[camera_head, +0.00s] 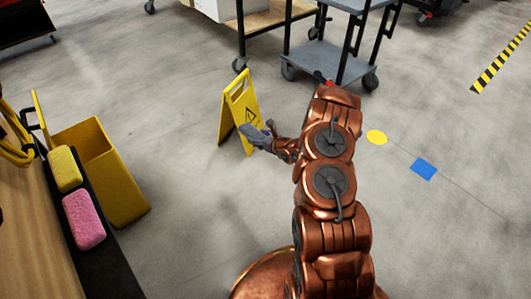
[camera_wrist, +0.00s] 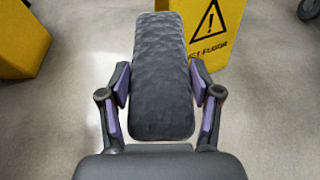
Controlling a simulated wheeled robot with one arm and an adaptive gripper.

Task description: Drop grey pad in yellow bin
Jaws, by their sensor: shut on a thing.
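The grey pad (camera_wrist: 162,75) is gripped between the two fingers of my gripper (camera_wrist: 162,98) in the wrist view. It is long and textured and points away from the palm. In the head view the grey pad (camera_head: 254,136) is held in the air in front of the yellow floor sign, with my gripper (camera_head: 268,141) partly hidden behind it. The yellow bin (camera_head: 118,180) stands on the floor at the left, clear of the pad. A yellow corner at the upper left of the wrist view (camera_wrist: 20,42) appears to be the bin.
A yellow warning sign (camera_head: 238,105) stands behind the pad. Yellow (camera_head: 65,168) and pink (camera_head: 84,219) sponges lie on a dark strip beside the bin. Carts (camera_head: 325,62) stand at the back. Open floor lies between bin and sign.

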